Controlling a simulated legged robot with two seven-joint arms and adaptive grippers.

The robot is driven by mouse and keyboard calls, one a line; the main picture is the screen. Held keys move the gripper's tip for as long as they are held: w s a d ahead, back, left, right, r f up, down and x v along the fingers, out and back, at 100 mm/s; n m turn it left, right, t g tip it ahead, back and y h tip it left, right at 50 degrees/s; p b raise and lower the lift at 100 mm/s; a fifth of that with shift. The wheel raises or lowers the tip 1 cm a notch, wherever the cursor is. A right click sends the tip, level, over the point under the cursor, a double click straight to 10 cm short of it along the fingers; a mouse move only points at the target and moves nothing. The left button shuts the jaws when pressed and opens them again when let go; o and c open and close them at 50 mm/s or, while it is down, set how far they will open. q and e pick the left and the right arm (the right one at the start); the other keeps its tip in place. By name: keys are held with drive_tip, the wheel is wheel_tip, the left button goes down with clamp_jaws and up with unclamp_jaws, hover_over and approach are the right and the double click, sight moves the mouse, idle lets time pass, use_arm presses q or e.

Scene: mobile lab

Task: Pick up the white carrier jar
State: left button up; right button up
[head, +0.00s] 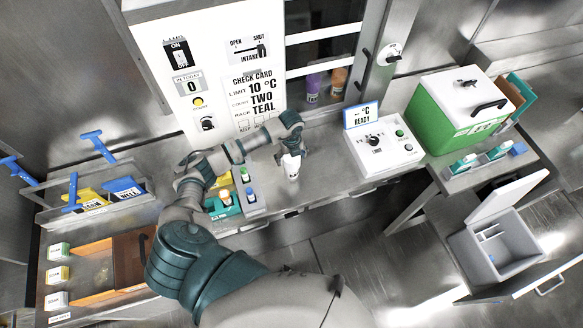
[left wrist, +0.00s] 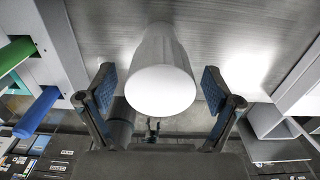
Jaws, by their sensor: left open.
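The white carrier jar (head: 291,168) stands upright on the steel bench, near its front edge. My left gripper (head: 291,148) is right at the jar's top in the head view. In the left wrist view the jar (left wrist: 161,88) lies between the two fingers of the open left gripper (left wrist: 158,95), with a gap on each side. The fingers do not appear to touch it. My right gripper is in neither view.
A rack with small capped vials (head: 247,188) stands left of the jar, beside a teal tray (head: 221,210). A white control box (head: 383,147) and a green cooler (head: 457,113) are to the right. A white panel (head: 215,70) rises behind.

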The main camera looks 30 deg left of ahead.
use_arm(q)
drive_tip(key=shift+f, duration=0.3)
drive_tip(key=shift+r, duration=0.1)
drive_tip(key=c, duration=1.6)
drive_tip(key=shift+r, duration=0.1)
